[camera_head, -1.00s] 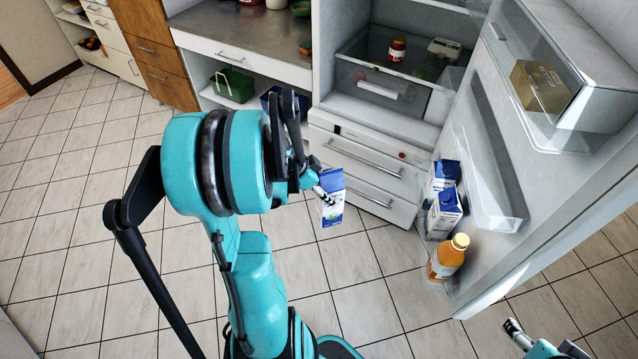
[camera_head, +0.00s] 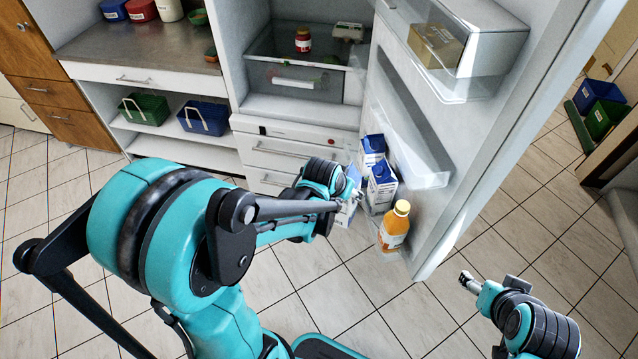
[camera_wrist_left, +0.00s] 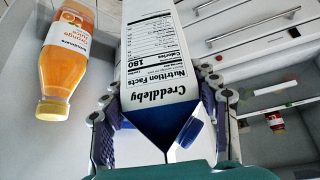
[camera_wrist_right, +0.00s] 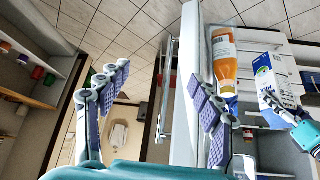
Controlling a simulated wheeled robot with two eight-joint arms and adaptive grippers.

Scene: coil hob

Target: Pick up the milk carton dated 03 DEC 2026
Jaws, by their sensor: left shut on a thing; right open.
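My left gripper (camera_head: 354,188) is shut on a blue-and-white milk carton (camera_head: 346,211), mostly hidden by the gripper in the head view. In the left wrist view this carton (camera_wrist_left: 157,50) shows its nutrition panel, blue top and cap between the fingers; no date is readable. It also shows in the right wrist view (camera_wrist_right: 268,76). Two similar cartons, a rear one (camera_head: 371,149) and a front one (camera_head: 381,186), stand in the low part of the open fridge door, just right of the held one. Their dates are too small to read. My right gripper (camera_head: 466,281) is open and empty.
An orange juice bottle (camera_head: 394,228) stands at the door's lower end, near the cartons. The open fridge door (camera_head: 478,170) rises between my two grippers. Green (camera_head: 146,108) and blue (camera_head: 203,117) baskets sit on a low shelf at left. The tiled floor in front is clear.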

